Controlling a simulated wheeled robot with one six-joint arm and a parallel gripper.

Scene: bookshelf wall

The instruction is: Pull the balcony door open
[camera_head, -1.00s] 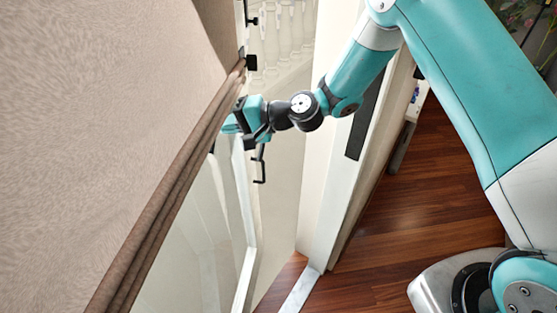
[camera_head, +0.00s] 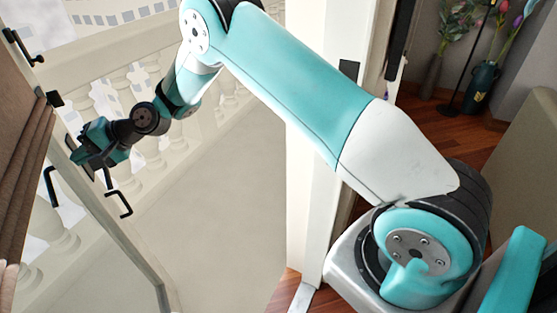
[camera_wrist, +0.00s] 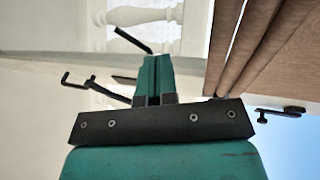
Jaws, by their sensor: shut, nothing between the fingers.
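The balcony door (camera_head: 128,247) is a glass door in a pale frame at the left of the head view. It stands open, with a wide gap between it and the white jamb at the right. A black handle (camera_head: 120,203) sticks out on its near-right face, and another black handle (camera_head: 51,187) shows on the other side. A handle (camera_wrist: 75,80) also shows there.
Brown curtains (camera_head: 22,165) hang at the left, close to the door. The balcony floor (camera_head: 225,215) is clear, with a pale balustrade (camera_head: 150,75) behind it. The white jamb (camera_head: 310,190) stands beside my arm. Vases with flowers (camera_head: 482,85) are at the upper right.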

